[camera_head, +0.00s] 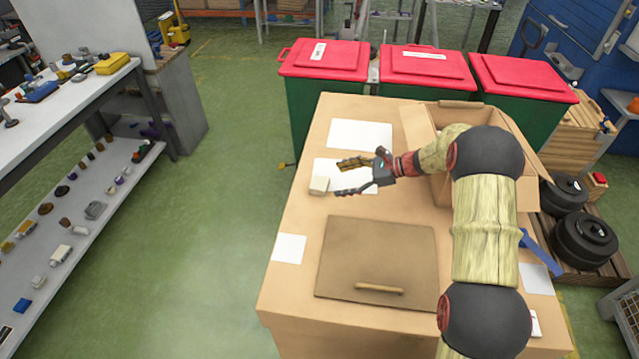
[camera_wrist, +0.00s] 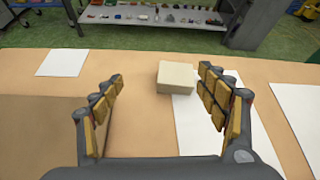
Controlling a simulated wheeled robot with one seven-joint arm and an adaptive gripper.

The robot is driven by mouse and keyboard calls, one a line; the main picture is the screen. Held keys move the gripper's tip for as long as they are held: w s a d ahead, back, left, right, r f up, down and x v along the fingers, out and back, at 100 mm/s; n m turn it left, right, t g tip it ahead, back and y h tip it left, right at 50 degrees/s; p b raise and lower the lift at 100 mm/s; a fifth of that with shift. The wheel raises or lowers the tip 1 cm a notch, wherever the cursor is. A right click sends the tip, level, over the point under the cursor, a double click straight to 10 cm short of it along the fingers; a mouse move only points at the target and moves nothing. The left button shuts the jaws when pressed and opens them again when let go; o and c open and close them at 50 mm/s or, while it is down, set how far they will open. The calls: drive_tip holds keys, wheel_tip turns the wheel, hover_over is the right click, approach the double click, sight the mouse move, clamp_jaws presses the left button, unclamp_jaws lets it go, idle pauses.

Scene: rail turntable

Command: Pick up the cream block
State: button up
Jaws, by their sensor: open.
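The cream block (camera_head: 319,185) sits near the left edge of the cardboard-coloured table, at the corner of a white sheet (camera_head: 345,177). In the wrist view the block (camera_wrist: 175,78) lies ahead of the fingertips, between their lines but closer to the right finger, and partly over the white sheet (camera_wrist: 190,125). My gripper (camera_head: 345,178) is open and empty, with its fingers pointing left toward the block. In the wrist view the gripper (camera_wrist: 160,88) has its two padded fingers spread wide. I see no contact with the block.
A brown board with a wooden handle (camera_head: 376,262) lies at the table's front. An open cardboard box (camera_head: 432,160) stands at the back right under my arm. Red-lidded green bins (camera_head: 325,60) stand behind the table. More white sheets (camera_head: 289,248) lie flat on the table (camera_head: 290,285).

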sight(322, 183)
drive_tip(key=shift+m+t+y, duration=0.3)
drive_tip(key=shift+m+t, duration=0.1)
drive_tip(key=shift+m, duration=0.5)
drive_tip(key=f, duration=0.1)
drive_tip(key=w+f, duration=0.2)
drive_tip(key=shift+w+d+f, duration=0.2)
drive_tip(key=shift+d+f, duration=0.1)
drive_tip(key=shift+d, duration=0.05)
drive_tip(key=shift+w+a+f, duration=0.1)
drive_tip(key=shift+a+f, duration=0.05)
drive_tip(key=shift+f, duration=0.05)
drive_tip(key=b+x, duration=0.1)
drive_tip(key=x, duration=0.6)
drive_tip(key=shift+w+a+b, duration=0.15)
drive_tip(key=shift+w+b, duration=0.15)
drive_tip(key=shift+b, duration=0.05)
drive_tip(key=shift+r, duration=0.1)
drive_tip(key=shift+c, duration=1.4)
drive_tip(key=c, duration=1)
